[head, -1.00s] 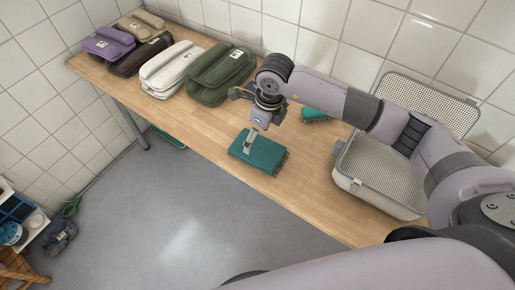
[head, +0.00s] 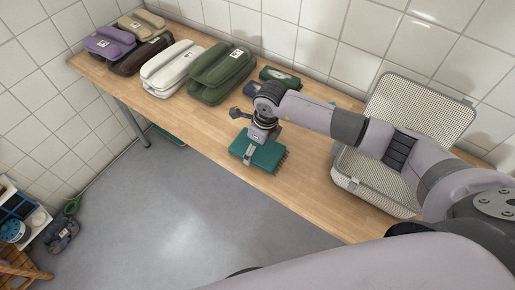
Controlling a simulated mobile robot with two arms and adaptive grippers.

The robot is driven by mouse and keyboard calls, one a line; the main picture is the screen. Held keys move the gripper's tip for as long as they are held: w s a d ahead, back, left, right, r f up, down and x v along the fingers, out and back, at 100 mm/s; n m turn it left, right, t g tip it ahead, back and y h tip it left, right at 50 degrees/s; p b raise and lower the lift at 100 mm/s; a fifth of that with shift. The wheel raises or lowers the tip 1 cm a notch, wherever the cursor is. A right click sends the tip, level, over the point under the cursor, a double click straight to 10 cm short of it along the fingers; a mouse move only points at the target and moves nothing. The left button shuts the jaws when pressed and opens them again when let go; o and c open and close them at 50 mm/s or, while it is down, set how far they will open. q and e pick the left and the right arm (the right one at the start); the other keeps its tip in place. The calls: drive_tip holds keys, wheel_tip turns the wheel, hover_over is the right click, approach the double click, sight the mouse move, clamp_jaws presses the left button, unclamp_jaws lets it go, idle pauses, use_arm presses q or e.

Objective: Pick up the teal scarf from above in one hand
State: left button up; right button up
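A folded teal scarf (head: 268,159) with a fringed right edge lies flat near the front edge of the wooden table. My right gripper (head: 250,152) points down at it from above, with its lower end over the scarf's middle. The scarf still appears to lie on the table. My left gripper is not in view.
Purple, brown, white and green bundles (head: 220,73) stand at the table's back left. A dark green roll (head: 280,76) lies by the wall. An open mesh-lined case (head: 375,185) stands right. Another teal piece is mostly hidden behind my arm. Bare table lies left of the scarf.

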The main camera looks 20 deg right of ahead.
drive_tip(key=c, duration=0.9)
drive_tip(key=shift+r, duration=0.1)
